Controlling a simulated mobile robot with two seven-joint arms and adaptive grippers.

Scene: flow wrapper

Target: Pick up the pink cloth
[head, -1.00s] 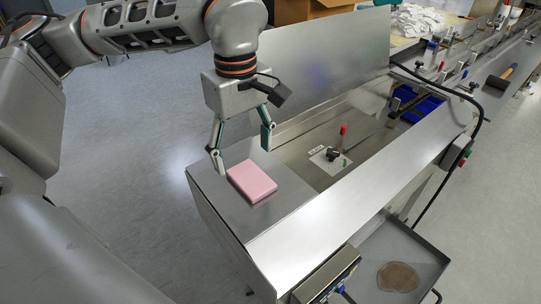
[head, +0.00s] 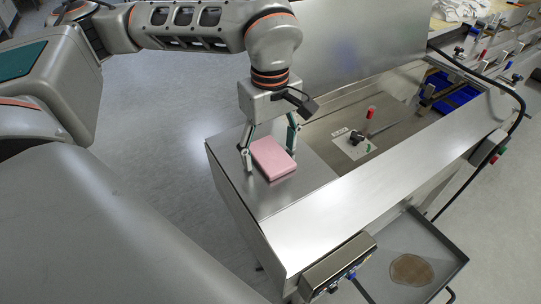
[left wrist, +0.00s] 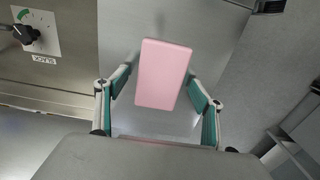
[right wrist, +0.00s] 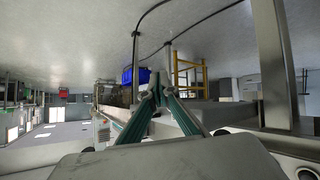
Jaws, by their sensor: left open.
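The pink cloth (head: 273,160) is a flat, folded rectangular block. It lies on the bare metal top at the near left end of the machine. My left gripper (head: 269,157) points down over it, open, with one finger on each side of the cloth. In the left wrist view the cloth (left wrist: 162,74) shows between the two spread fingers of the gripper (left wrist: 160,90), slightly tilted. I cannot tell whether the fingers touch it. My right gripper (right wrist: 157,90) shows only in the right wrist view, with its fingertips together and nothing visible between them.
An upright metal panel (head: 345,50) stands behind the metal top. To the right are a red-topped lever (head: 371,114), a black knob (head: 357,137) and a blue bin (head: 462,94). A tray with a brown round patch (head: 411,269) sits lower at the front right.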

